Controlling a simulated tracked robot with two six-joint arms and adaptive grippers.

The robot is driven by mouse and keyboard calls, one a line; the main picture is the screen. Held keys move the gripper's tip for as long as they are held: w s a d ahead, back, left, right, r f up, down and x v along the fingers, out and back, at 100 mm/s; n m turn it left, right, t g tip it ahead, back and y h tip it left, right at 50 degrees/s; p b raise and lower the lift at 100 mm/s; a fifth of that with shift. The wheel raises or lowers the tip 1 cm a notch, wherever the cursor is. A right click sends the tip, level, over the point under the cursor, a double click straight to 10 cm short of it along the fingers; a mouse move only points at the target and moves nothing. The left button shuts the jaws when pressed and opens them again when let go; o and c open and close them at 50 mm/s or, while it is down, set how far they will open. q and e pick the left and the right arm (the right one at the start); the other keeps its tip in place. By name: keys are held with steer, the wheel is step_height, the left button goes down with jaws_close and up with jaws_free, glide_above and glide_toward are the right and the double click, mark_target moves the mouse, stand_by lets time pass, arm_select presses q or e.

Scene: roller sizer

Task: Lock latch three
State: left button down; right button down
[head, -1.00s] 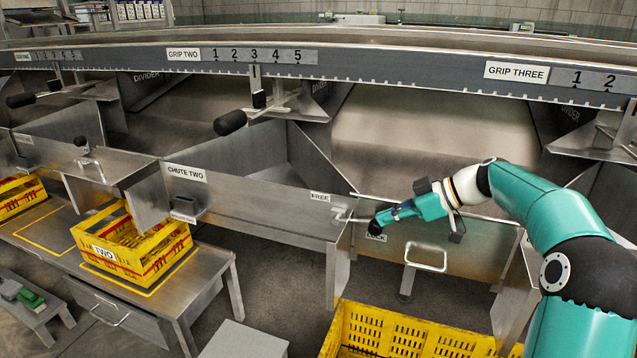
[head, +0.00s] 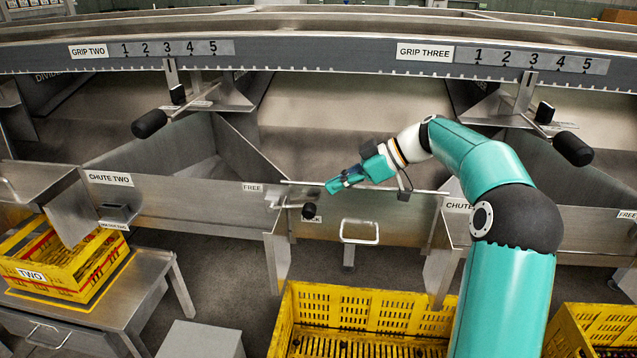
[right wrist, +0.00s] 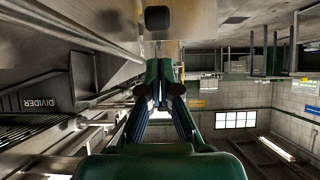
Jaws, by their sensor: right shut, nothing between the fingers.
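A latch with a short metal bar (head: 290,198) and a black knob (head: 310,211) sits at the right end of the chute two panel (head: 180,205). A FREE label (head: 252,187) is on its left. The knob partly covers the LOCK label (head: 318,220) on the gate. I see no number on this latch. My right gripper (head: 332,186) is shut and empty, above and right of the knob, apart from it. Its closed fingers (right wrist: 158,92) also show in the right wrist view, below a dark rounded block. The chute three label is partly hidden by my right arm. My left gripper is out of view.
The gate has a metal loop handle (head: 360,232). Levers with black grips hang left (head: 149,123) and right (head: 572,148). Yellow crates stand below (head: 360,312) and at the right (head: 590,335). Another FREE label (head: 627,214) is at the right edge.

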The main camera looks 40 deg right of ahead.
steer(key=s+d+r+p, duration=0.1)
steer(key=s+d, duration=0.2)
steer(key=s, duration=0.2)
steer(key=shift+d, duration=0.4)
